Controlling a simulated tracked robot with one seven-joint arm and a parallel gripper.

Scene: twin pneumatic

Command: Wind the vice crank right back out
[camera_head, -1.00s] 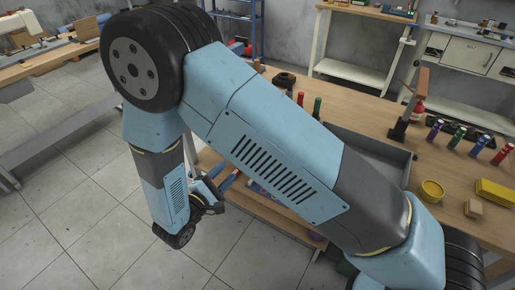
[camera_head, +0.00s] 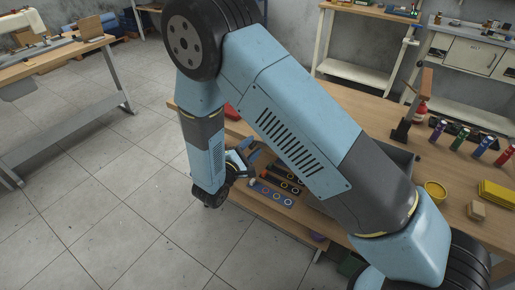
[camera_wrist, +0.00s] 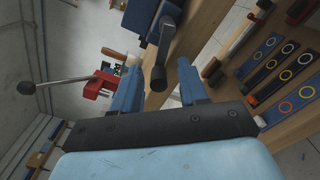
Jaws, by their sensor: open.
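In the wrist view a blue vice-like body (camera_wrist: 143,16) stands at the top on the wooden bench edge. A dark crank arm (camera_wrist: 163,45) comes down from it and ends in a dark cylindrical grip (camera_wrist: 158,77). My gripper (camera_wrist: 158,65) is open, its two blue fingers apart. The grip shows between them in the picture, with a gap on both sides; I cannot tell its depth between the fingers. In the head view my gripper (camera_head: 250,148) is at the bench's near left side, and my arm hides the vice and crank.
A red device (camera_wrist: 99,84) with a long ball-ended lever (camera_wrist: 50,85) is left in the wrist view. Ringed strips (camera_wrist: 268,78) and handled tools lie at right. In the head view a yellow bowl (camera_head: 435,191) and grey tray (camera_head: 402,160) are on the bench. The floor at left is clear.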

